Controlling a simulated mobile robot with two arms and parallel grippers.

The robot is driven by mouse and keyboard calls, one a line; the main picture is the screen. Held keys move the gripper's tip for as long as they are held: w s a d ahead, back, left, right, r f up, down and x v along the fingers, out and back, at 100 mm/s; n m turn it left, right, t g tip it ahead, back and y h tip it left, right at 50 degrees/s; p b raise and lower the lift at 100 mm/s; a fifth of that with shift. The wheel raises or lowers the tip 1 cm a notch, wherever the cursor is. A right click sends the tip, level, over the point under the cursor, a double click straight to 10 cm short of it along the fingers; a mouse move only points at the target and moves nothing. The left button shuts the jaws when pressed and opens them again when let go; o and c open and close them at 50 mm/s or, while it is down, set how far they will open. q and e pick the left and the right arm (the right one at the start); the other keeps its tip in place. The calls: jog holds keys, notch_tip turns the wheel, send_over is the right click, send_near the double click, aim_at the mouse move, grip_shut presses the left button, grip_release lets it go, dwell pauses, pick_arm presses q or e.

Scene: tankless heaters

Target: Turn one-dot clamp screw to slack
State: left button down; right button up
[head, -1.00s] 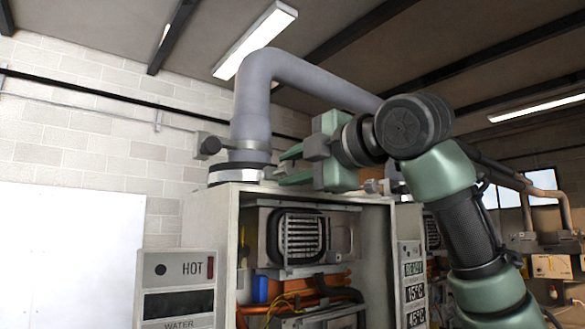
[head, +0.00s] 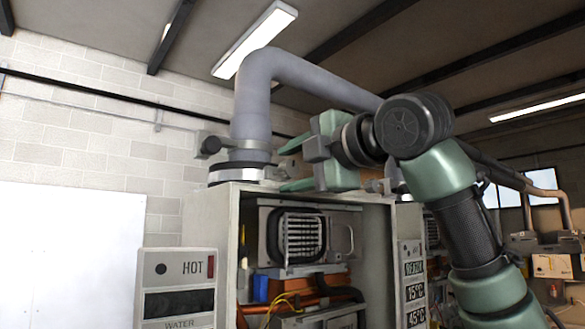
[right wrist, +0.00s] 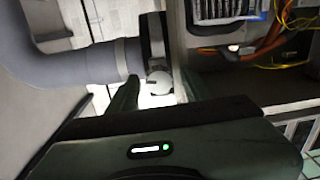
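A metal clamp band (head: 237,171) wraps the base of the grey flue pipe (head: 252,100) on top of the heater cabinet. In the right wrist view a pale round screw head (right wrist: 160,84) with a dark slot sits beside the clamp (right wrist: 152,40); I cannot make out any dots. My right gripper (head: 285,168) is open at the right of the clamp, its fingers pointing left. In the right wrist view its fingertips (right wrist: 156,88) stand on either side of the screw head with gaps. My left gripper is not in view.
The open heater cabinet (head: 225,215) stands below, with a finned heat exchanger (head: 301,237) and wiring inside. A HOT water panel (head: 180,290) is at its left and a display panel (head: 412,285) at its right. The pipe arches close above my right arm.

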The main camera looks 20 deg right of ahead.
jog(key=b+v, duration=0.3)
jog(key=v, duration=0.4)
jog(key=shift+s+d+b, duration=0.15)
jog(key=shift+s+b, duration=0.2)
jog(key=shift+b, duration=0.05)
